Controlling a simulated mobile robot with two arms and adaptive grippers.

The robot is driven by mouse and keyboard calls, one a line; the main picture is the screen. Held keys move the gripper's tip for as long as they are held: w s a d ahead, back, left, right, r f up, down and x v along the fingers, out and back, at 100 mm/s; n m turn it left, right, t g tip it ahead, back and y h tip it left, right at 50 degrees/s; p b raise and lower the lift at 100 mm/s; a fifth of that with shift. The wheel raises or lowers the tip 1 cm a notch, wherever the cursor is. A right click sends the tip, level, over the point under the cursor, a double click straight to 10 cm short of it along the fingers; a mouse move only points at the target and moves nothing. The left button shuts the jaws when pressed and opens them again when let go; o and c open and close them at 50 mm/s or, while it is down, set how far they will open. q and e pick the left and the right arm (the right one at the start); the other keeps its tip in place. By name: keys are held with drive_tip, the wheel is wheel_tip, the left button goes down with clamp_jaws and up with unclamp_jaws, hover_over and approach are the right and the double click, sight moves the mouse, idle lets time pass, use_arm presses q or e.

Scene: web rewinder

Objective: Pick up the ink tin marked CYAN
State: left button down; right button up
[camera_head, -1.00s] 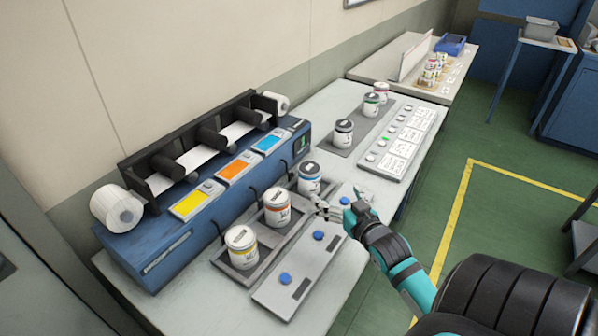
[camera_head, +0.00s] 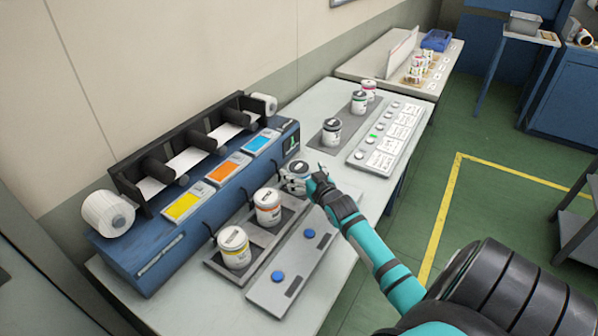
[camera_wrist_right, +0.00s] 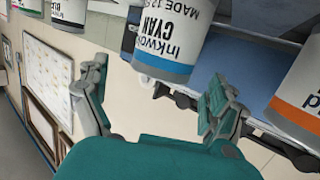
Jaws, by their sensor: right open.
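The ink tin marked CYAN (camera_head: 298,170) stands in the far end of the grey tray (camera_head: 256,263) in the head view, partly hidden by my right gripper (camera_head: 303,184). In the right wrist view the CYAN tin (camera_wrist_right: 172,40) appears upside down, white with a blue band, its lettering facing the camera. My right gripper (camera_wrist_right: 152,88) is open, with one finger to each side of the tin in that view. I cannot tell whether the fingers touch it. My left gripper is not in view.
A blue machine (camera_head: 160,262) runs along the tray's left. A panel with blue buttons (camera_head: 262,293) lies to its right. More tins (camera_head: 331,132) stand further back.

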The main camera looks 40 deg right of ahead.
sight(299, 167)
drive_tip(key=x, duration=0.3)
drive_tip(key=shift+w, duration=0.2)
drive_tip(key=c, duration=1.6)
drive_tip(key=shift+r, duration=0.1)
drive_tip(key=shift+c, duration=0.7)
